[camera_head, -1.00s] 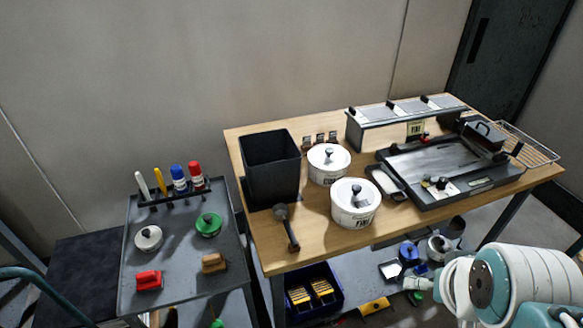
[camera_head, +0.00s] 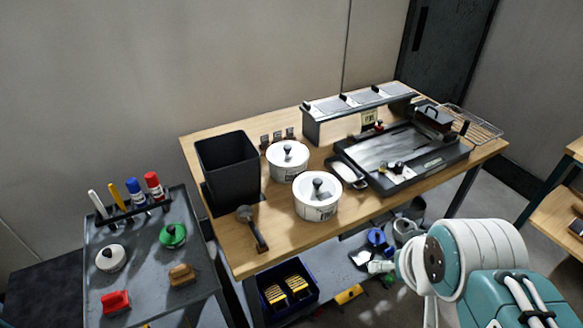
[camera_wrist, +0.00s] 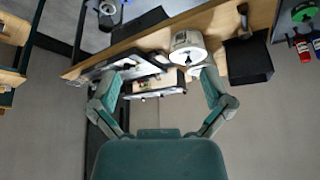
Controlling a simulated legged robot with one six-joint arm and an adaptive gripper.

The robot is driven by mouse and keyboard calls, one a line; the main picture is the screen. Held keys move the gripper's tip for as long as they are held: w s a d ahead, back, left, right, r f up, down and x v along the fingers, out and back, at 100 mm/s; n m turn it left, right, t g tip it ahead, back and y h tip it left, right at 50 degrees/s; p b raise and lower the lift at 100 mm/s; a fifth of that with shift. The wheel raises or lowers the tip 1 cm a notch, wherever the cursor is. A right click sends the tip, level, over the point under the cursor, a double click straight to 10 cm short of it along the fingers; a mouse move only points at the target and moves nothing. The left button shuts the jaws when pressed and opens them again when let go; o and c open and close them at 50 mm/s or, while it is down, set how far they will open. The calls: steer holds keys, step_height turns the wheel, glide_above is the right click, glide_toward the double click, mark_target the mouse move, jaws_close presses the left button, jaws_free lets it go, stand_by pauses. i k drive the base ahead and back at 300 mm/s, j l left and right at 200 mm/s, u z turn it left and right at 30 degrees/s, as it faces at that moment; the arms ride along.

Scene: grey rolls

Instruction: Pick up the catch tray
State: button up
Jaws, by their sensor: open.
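A small shallow pale tray with a dark rim (camera_head: 347,173) lies on the wooden table, against the left side of a flat dark-framed plate unit (camera_head: 400,160). It looks like the catch tray, but I cannot be sure. My gripper (camera_wrist: 160,78) is open and empty in the wrist view, its two green fingers spread wide. The table appears upside down beyond them, with the plate unit (camera_wrist: 125,62) near the left finger. My gripper is well away from the table items and touches nothing. In the head view only my arm shows, at the lower right; the fingers are hidden.
A lidded metal box (camera_head: 355,112) is behind; a wire rack (camera_head: 475,122) sits at right. A grey cart (camera_head: 140,270) stands left.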

mark_target(351, 177)
steer(key=i+l+u, duration=0.5)
steer(key=l, duration=0.2)
steer(key=i+l+u, duration=0.25)
steer(key=l, duration=0.15)
steer(key=i+l+u, duration=0.25)
steer(key=l, duration=0.2)
steer(key=k+j, duration=0.05)
